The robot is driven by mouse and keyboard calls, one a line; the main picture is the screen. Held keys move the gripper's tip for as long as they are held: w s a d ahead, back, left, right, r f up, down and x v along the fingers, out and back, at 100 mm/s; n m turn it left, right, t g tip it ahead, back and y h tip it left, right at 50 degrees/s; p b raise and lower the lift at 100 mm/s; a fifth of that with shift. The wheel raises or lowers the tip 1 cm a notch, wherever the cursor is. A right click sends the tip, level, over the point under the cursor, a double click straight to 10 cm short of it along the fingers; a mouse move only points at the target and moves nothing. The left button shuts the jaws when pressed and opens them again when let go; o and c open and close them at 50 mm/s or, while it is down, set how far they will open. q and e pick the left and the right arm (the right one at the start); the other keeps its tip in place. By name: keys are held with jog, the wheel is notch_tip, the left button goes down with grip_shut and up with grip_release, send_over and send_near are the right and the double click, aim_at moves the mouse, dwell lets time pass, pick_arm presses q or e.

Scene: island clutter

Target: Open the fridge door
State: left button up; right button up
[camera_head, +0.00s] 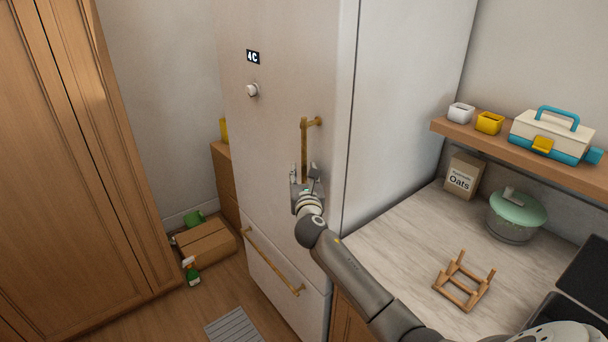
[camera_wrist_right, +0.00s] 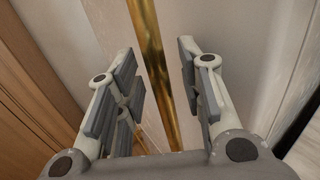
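The white fridge (camera_head: 275,150) stands in the middle of the head view, and its upper door looks closed. A vertical brass handle (camera_head: 304,145) is mounted near the door's right edge. My right gripper (camera_head: 304,174) is at the lower end of this handle. In the right wrist view, my right gripper (camera_wrist_right: 160,85) is open, with the brass handle (camera_wrist_right: 148,40) running between its two fingers. The handle appears nearer the left finger, with gaps on both sides; contact cannot be told. My left gripper does not show.
A lower drawer has a brass bar (camera_head: 272,262). A cardboard box (camera_head: 205,243) and a spray bottle (camera_head: 191,271) are on the floor at left. The counter (camera_head: 385,235) at right holds an oats box (camera_head: 463,176), a green-lidded pot (camera_head: 515,215) and a wooden rack (camera_head: 464,280).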

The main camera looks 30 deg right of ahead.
jog(key=shift+c, duration=0.4)
grip_shut()
jog(key=shift+a, duration=0.1)
